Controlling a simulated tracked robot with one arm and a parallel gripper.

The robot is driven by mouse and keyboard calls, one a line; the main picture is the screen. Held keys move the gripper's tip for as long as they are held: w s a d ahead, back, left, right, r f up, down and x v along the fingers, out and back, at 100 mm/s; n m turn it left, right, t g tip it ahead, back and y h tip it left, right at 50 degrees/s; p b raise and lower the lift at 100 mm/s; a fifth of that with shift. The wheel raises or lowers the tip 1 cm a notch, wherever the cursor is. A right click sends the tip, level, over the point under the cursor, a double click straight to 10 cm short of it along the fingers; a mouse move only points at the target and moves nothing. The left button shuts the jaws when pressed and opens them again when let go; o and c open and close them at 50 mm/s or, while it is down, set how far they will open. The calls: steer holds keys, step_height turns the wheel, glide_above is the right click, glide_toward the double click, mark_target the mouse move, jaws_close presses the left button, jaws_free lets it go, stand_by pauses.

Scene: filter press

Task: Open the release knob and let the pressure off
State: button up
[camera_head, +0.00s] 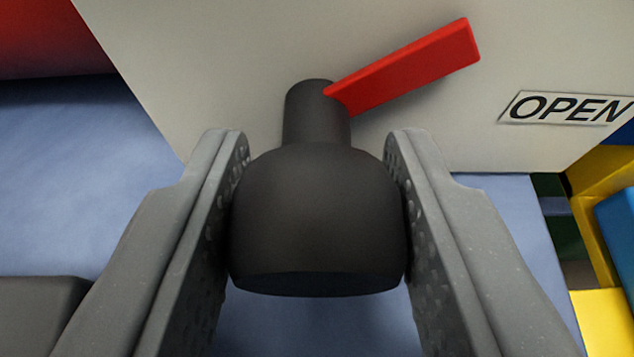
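The release knob (318,215) is a dark grey, rounded knob on a short stem, in the middle of the view. A red pointer bar (405,68) extends from the stem up and to the right. A white label reading "OPEN" (570,108) is on the pale panel to the right of the pointer, and the pointer's tip is above and left of it. My gripper (318,190) has one finger on each side of the knob. Both textured inner faces appear to touch the knob's sides. The panel's face around the stem is partly hidden by the knob.
The pale panel (215,60) lies behind the knob. A blue surface (65,175) shows at the left, with a red part (45,35) above it. Yellow (605,320) and blue (620,225) parts stand at the right edge.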

steer(key=shift+f+b, duration=0.1)
steer(key=shift+b, duration=0.3)
steer(key=shift+m+y+b, duration=0.6)
steer(key=shift+m+b, duration=0.25)
steer(key=shift+m, duration=0.05)
steer(key=m+y+b, duration=0.2)
steer(key=b, duration=0.2)
steer(key=shift+m, duration=0.4)
steer(key=shift+d, duration=0.1)
steer(key=shift+m+b, duration=0.3)
steer(key=shift+d, duration=0.1)
steer(key=o, duration=0.7)
steer(key=shift+s, duration=0.1)
